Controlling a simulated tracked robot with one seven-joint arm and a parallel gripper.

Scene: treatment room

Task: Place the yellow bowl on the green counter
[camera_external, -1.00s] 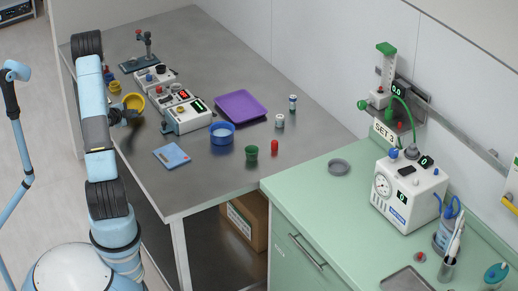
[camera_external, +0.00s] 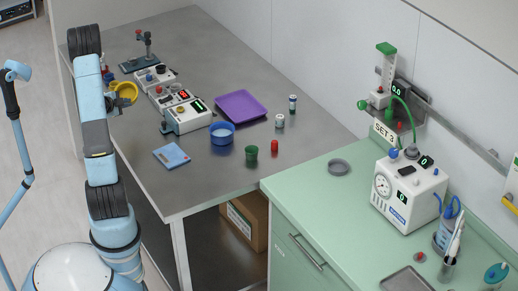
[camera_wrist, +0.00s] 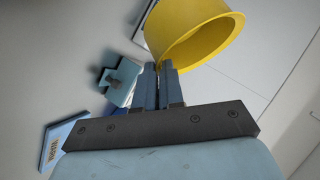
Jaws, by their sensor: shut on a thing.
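The yellow bowl (camera_external: 126,91) is at the far left of the metal table in the external view, partly hidden by my gripper (camera_external: 122,100). In the wrist view the yellow bowl (camera_wrist: 195,35) is tilted, and the fingertips of my gripper (camera_wrist: 165,68) are closed on its rim. The bowl looks raised off the table, though the gap beneath it is hard to see. The green counter (camera_external: 300,180) is at the right front, with a bare stretch around its left part.
The metal table (camera_external: 215,180) holds a blue bowl (camera_external: 222,133), a purple tray (camera_external: 241,106), a green cup (camera_external: 251,153), a red item (camera_external: 274,146) and white devices (camera_external: 187,117). On the counter stand a grey dish (camera_external: 339,167), a white machine (camera_external: 408,193) and a metal tray (camera_external: 407,279).

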